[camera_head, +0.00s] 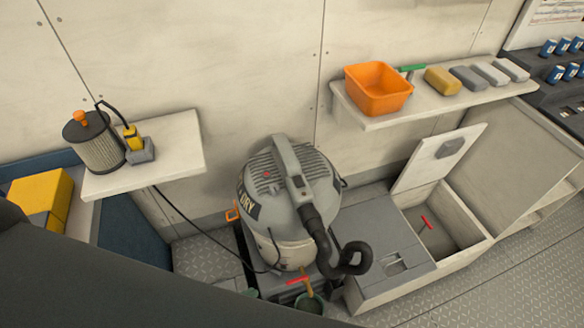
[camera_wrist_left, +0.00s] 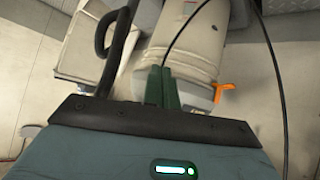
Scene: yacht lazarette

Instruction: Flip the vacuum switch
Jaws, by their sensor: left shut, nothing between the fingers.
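In the left wrist view, part of the vacuum body (camera_wrist_left: 192,45) shows beyond my left gripper (camera_wrist_left: 160,75). The green fingers are shut and empty; contact with the vacuum cannot be told. In the head view my dark arm covers the lower left. My right gripper is not seen.
A shelf (camera_head: 185,180) at left holds a filter canister (camera_head: 95,140). A right shelf (camera_head: 375,122) holds an orange tub (camera_head: 378,88) and several blocks. An open floor locker (camera_head: 470,238) is at right. A black cable (camera_head: 205,228) hangs left of the vacuum.

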